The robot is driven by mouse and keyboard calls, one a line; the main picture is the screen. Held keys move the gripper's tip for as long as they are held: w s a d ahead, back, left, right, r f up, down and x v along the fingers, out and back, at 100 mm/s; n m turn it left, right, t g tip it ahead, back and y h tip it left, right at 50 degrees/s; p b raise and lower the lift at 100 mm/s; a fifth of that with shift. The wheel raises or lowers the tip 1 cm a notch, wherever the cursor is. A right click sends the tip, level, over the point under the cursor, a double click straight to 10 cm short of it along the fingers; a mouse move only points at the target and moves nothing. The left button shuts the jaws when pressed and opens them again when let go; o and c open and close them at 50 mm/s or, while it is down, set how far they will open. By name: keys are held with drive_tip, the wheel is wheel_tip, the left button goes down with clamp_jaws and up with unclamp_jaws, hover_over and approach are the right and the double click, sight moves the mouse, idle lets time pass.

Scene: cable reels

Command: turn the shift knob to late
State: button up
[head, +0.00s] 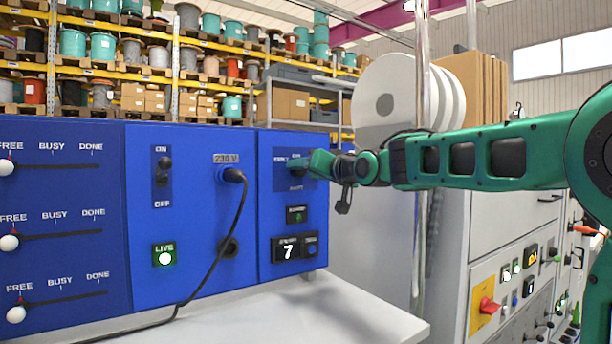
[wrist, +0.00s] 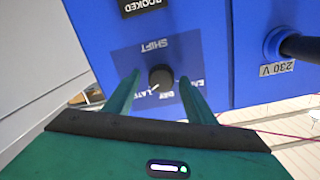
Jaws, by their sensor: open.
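The shift knob (wrist: 161,77) is a round black dial on a dark blue plate marked SHIFT, seen upside down in the wrist view. A small white mark on its rim points to the lower left, near the LATE label (wrist: 153,94). The EARLY label at right is partly hidden by a finger. My gripper (wrist: 160,76) is open, with one green finger on each side of the knob. A gap shows on both sides. In the head view my gripper (head: 311,163) is at the right panel and mostly covers the knob.
Below the knob are a small dark label with green (head: 296,214) and a counter showing 7 (head: 289,250). A black cable (head: 240,215) hangs from the 230 V plug left of the knob. A grey table (head: 300,315) lies below. A metal post (head: 421,200) stands beside my arm.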

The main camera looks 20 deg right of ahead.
drive_tip(key=v, duration=1)
drive_tip(key=shift+s, duration=0.2)
drive_tip(key=s+d+f+m+g+h, duration=0.1)
drive_tip(key=s+d+f, duration=0.3)
drive_tip(key=f, duration=0.4)
drive_tip(key=s+d+f+g+h, duration=0.2)
drive_tip(key=s+d+f+g, duration=0.2)
drive_tip(key=f, duration=0.4)
drive_tip(key=s+d+f+m+g+h, duration=0.1)
drive_tip(key=s+d+f, duration=0.3)
drive_tip(key=f, duration=0.5)
drive_tip(key=shift+s+d+m+g+h, duration=0.3)
drive_tip(key=shift+g+h, duration=0.5)
drive_tip(key=s+f+m+g, duration=0.1)
drive_tip(key=s+f+g, duration=0.2)
drive_tip(key=s, duration=0.6)
drive_tip(key=s+d+f+g, duration=0.1)
drive_tip(key=s+f+g, duration=0.2)
drive_tip(key=s+f, duration=0.5)
drive_tip(key=s+d+f+m+g, duration=0.1)
drive_tip(key=s+f+g, duration=0.2)
drive_tip(key=s+f, duration=0.3)
drive_tip(key=s, duration=0.4)
drive_tip(key=shift+s+m+y, duration=0.2)
drive_tip(key=shift+m+y, duration=0.1)
drive_tip(key=shift+w+d, duration=0.15)
